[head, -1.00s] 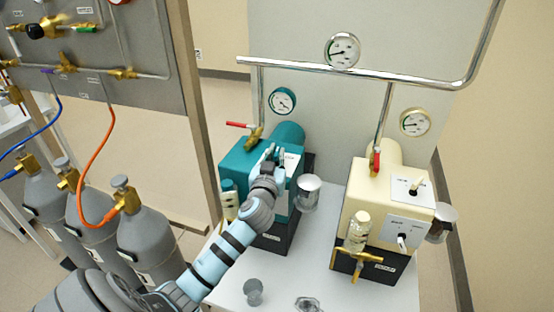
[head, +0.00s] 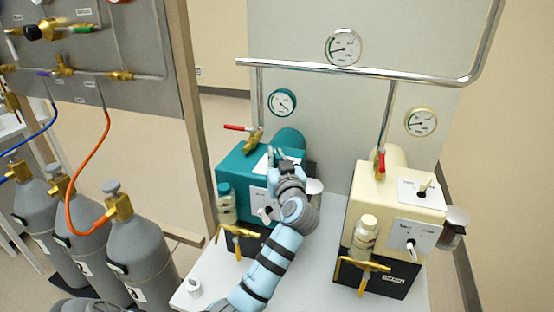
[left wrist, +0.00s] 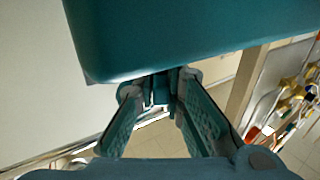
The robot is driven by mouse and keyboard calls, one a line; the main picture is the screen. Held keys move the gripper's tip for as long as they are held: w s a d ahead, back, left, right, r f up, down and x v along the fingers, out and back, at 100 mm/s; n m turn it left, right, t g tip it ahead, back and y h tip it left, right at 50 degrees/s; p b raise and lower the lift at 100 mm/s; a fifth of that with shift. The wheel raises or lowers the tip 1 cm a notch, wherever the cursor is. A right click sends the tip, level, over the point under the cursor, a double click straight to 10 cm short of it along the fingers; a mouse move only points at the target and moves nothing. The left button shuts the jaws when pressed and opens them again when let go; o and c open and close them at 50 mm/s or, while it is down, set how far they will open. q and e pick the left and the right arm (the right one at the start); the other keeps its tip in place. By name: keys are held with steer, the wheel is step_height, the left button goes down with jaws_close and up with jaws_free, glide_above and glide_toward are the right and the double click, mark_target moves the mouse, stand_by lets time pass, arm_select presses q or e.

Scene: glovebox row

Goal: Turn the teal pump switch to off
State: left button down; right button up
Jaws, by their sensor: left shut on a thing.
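The teal pump (head: 240,163) stands on the white table on the left of the pump pair. A white plate (head: 262,163) on its top is partly covered by my left gripper. My left gripper (head: 283,156) is at this top plate, its fingers closed in on the switch there, which they mostly hide. In the left wrist view the fingers (left wrist: 160,90) converge just under the teal pump body (left wrist: 190,35), around a small dark teal part. My right gripper is not in view.
A cream pump (head: 377,190) with its own switch and knob stands to the right. A red-handled valve (head: 238,127) and a gauge (head: 282,102) are behind the teal pump. Grey gas cylinders (head: 138,250) stand at the left.

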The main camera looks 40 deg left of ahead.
arm_select(q)
steer(key=shift+f, duration=0.1)
steer(key=c, duration=1.7)
jaws_free()
steer(key=v, duration=0.7)
steer(key=shift+s+d, duration=0.15)
steer(key=shift+d, duration=0.05)
